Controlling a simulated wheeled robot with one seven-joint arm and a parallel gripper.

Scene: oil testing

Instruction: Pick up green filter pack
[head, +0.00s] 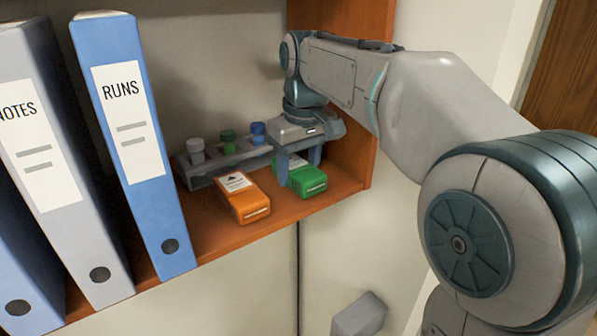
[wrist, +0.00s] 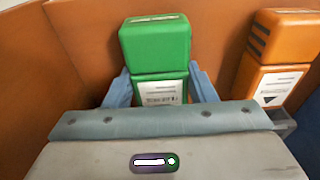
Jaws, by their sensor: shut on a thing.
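The green filter pack (head: 308,181) lies on the wooden shelf at its right end, near the side panel. In the wrist view the green pack (wrist: 156,45) is upright in the picture, with a white label on its lower part. My gripper (head: 296,172) reaches down over it from above. Its blue fingers (wrist: 158,88) are on both sides of the pack, shut on it. The pack looks to be at shelf level; I cannot tell whether it is lifted. Part of it is hidden behind the fingers and the gripper body.
An orange pack (head: 243,197) lies just left of the green one, and also shows in the wrist view (wrist: 272,62). Behind stands a grey rack (head: 205,172) with several capped vials. A blue RUNS binder (head: 130,140) and other binders fill the left. The shelf's side panel (head: 358,130) is close on the right.

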